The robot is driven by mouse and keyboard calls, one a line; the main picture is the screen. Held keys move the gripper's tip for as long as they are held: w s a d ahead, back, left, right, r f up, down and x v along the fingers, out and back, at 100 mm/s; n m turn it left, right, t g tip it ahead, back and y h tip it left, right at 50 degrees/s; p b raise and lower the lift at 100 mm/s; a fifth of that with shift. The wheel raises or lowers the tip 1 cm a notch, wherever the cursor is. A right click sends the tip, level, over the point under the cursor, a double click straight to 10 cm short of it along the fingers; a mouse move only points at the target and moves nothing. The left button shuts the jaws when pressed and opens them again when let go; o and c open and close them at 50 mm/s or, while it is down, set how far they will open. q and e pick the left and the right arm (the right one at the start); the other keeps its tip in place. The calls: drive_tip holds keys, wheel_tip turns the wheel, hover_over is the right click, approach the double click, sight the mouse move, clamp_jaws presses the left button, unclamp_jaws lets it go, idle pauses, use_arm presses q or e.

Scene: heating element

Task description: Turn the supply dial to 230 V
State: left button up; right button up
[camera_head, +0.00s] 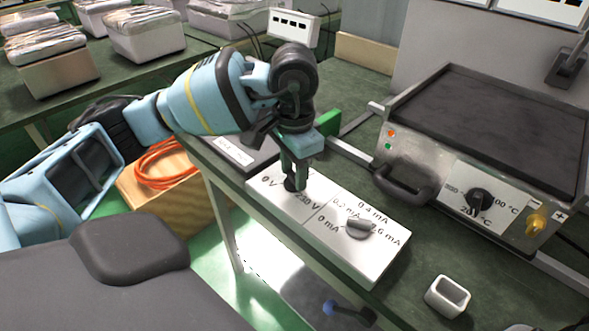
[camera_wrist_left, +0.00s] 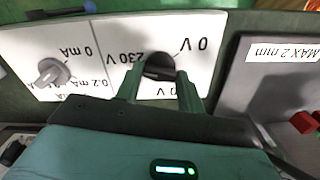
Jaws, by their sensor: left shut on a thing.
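The supply dial (camera_head: 291,184) is a dark knob on a white control box (camera_head: 376,272), with 0 V printed to its left and 230 V to its right in the head view. My left gripper (camera_head: 295,176) points down over it and is shut on it. In the left wrist view the dark dial (camera_wrist_left: 158,68) lies between the two green fingers of the gripper (camera_wrist_left: 160,88), with the 230 V and 0 V labels on either side. The fingers cover part of the dial, and I cannot tell which label it points to. My right gripper is not in view.
A grey mA dial (camera_head: 360,229) sits on the same box, close to the right. A heating plate (camera_head: 490,125) with a handle and temperature dial (camera_head: 480,201) stands beyond. A small white square cup (camera_head: 447,297) stands on the green table. A grey device (camera_wrist_left: 265,85) adjoins the box.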

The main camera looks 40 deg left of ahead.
sight(294, 176)
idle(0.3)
use_arm(q)
drive_tip(key=o, duration=1)
drive_tip(key=shift+r, duration=0.1)
wheel_tip(294, 176, up, 8)
drive_tip(key=shift+f, duration=0.15)
